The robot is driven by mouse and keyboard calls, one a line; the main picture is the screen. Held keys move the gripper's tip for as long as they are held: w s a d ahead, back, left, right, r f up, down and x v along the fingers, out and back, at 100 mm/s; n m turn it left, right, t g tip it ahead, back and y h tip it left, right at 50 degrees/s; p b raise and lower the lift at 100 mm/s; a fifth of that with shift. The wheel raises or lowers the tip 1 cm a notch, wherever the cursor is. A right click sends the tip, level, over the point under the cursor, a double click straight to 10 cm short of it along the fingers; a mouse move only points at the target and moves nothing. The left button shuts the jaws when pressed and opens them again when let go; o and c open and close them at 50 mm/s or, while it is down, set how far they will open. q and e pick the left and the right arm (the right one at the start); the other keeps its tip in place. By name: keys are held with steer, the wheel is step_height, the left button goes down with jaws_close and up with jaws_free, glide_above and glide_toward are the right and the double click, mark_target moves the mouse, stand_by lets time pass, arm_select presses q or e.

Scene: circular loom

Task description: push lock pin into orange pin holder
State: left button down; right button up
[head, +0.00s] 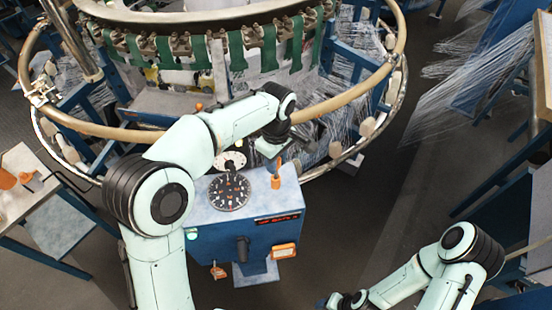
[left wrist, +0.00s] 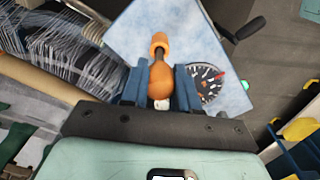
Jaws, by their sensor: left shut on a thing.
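The lock pin, with a rounded orange handle (left wrist: 160,82), sits between the two blue fingers of my left gripper (left wrist: 160,88), which is shut on it. The orange pin holder (left wrist: 159,42) shows just beyond the handle, in line with it; whether the pin's tip is inside cannot be told. In the head view the holder (head: 276,181) stands upright on the blue cabinet's top, and my left gripper (head: 270,150) is just above and behind it. The pin is mostly hidden there. My right gripper (head: 343,301) is low at the bottom edge; its fingers are too small to read.
The loom's tan ring rail (head: 345,100) curves close behind my left gripper. A side table (head: 45,190) stands left.

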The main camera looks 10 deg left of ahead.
arm_select(q)
steer(key=shift+f, duration=0.15)
arm_select(e)
steer(key=shift+f, duration=0.1)
arm_select(q)
steer(key=shift+f+b, duration=0.9)
steer(key=shift+f, duration=1.15)
steer(key=c, duration=0.8)
jaws_free()
steer(key=shift+r, duration=0.1)
arm_select(e)
steer(key=shift+s+f, duration=0.95)
steer(key=shift+f, duration=0.1)
arm_select(q)
step_height(320, 180, up, 13)
steer(key=shift+r+p, duration=0.15)
steer(key=shift+p, duration=1.05)
arm_select(e)
steer(key=w+r, duration=0.2)
steer(key=r, duration=0.1)
steer(key=shift+w, duration=0.35)
